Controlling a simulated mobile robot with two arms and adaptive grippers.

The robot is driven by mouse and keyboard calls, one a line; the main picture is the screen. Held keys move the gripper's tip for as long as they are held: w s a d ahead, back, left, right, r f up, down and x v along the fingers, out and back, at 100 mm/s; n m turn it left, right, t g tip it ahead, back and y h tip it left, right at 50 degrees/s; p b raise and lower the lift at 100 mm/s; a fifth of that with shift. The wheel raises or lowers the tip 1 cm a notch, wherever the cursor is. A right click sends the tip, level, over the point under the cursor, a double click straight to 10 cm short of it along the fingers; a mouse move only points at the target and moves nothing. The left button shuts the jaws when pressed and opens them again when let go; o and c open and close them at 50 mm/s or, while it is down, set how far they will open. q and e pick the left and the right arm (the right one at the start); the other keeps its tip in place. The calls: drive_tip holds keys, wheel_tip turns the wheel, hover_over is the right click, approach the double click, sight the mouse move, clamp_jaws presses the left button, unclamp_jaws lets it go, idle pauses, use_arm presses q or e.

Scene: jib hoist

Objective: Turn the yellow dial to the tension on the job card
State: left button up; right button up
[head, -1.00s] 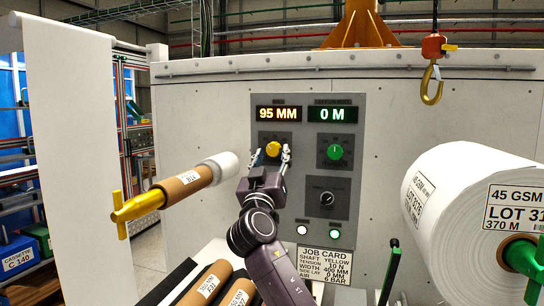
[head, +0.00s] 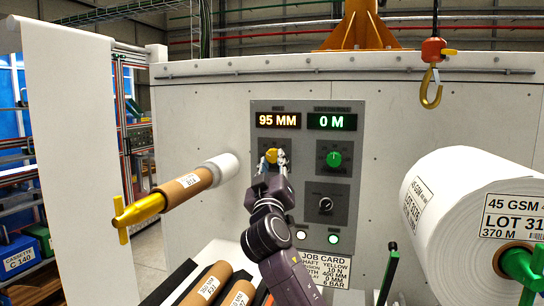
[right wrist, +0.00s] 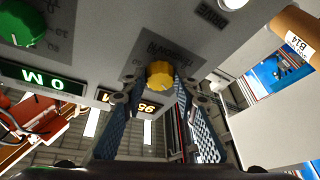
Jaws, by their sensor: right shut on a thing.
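The yellow dial (head: 272,156) is on the grey control panel (head: 256,215), under the orange 95 MM display (head: 278,120). My right gripper (head: 274,161) is shut on it. In the right wrist view the dial (right wrist: 160,72) sits between the tips of my fingers (right wrist: 160,82); its lettering is partly seen and its setting is not readable. The job card (head: 338,268), below the panel, shows YELLOW, 10 N, 400 MM, 0 MM and 6 BAR; my arm covers its left edge. My left gripper is not in view.
A green dial (head: 334,159) is right of the yellow one, with a black knob (head: 326,204) below. A large paper roll (head: 450,215) stands at right, a brown core (head: 186,186) on a yellow shaft at left. A hook (head: 431,88) hangs at upper right.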

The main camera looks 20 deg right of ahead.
drive_tip(key=n+y+p, duration=0.1)
drive_tip(key=n+p, duration=0.1)
drive_tip(key=n+y+p, duration=0.1)
drive_tip(key=n, duration=0.1)
drive_tip(key=shift+s+d+r+p, duration=0.1)
drive_tip(key=shift+d+r+p, duration=0.05)
drive_tip(key=shift+r+p, duration=0.2)
drive_tip(key=shift+f+n+g+y+p, duration=0.1)
drive_tip(key=shift+n+g+y+p, duration=0.35)
drive_tip(key=shift+n, duration=0.95)
drive_tip(key=o, duration=1.2)
drive_tip(key=shift+c, duration=0.2)
drive_tip(key=v, duration=1.2)
drive_tip(key=shift+f, duration=0.1)
